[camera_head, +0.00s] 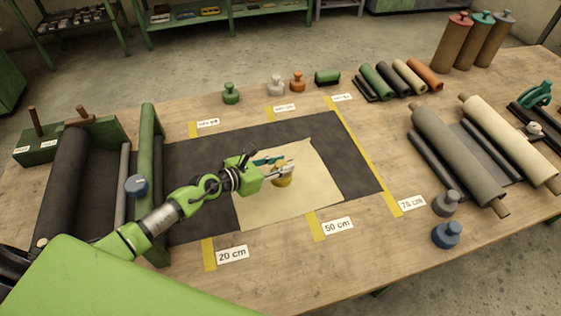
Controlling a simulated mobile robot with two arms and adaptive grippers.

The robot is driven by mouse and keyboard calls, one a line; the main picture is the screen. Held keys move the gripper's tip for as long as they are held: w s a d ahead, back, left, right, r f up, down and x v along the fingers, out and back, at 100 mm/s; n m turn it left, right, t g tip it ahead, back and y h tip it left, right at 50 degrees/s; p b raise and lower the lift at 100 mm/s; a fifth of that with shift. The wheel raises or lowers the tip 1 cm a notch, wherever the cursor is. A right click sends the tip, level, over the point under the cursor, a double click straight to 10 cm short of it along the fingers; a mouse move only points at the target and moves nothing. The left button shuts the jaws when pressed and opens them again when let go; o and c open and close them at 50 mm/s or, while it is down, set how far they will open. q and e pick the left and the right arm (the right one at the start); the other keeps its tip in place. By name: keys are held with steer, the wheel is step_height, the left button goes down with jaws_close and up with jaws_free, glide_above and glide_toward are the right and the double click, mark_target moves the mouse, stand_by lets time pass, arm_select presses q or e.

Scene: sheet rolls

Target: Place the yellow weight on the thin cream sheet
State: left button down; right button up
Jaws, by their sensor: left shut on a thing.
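The thin cream sheet (310,197) lies on the dark sheet (345,155) in the middle of the table. The yellow weight (283,181) is over the cream sheet's middle, partly hidden by my left gripper (285,170). My left gripper is shut on the yellow weight. I cannot tell whether the weight's base touches the sheet. My right gripper is not in view.
Green (231,92), white (275,85) and orange (297,82) weights stand at the back. A grey weight (446,203) and a blue weight (446,234) stand at the front right. Large grey (457,155) and cream (510,143) rolls lie at right.

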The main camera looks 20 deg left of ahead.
arm_select(q)
steer(key=shift+w+r, duration=0.1)
steer(key=shift+r, duration=0.1)
steer(key=shift+s+d+f+b, duration=0.1)
steer(key=shift+s+f+b, duration=0.2)
steer(key=shift+f+b, duration=0.4)
steer(key=c, duration=2)
jaws_free()
steer(key=shift+s+f, duration=0.15)
steer(key=shift+f, duration=0.3)
steer(key=shift+c, duration=0.2)
steer(key=o, duration=0.3)
steer(key=shift+o, duration=0.2)
steer(key=shift+r, duration=0.1)
steer(key=shift+w+r, duration=0.15)
steer(key=shift+w, duration=0.05)
steer(key=shift+r+p, duration=0.2)
steer(key=shift+p, duration=0.15)
steer(key=r+v, duration=0.1)
steer(key=v, duration=1.1)
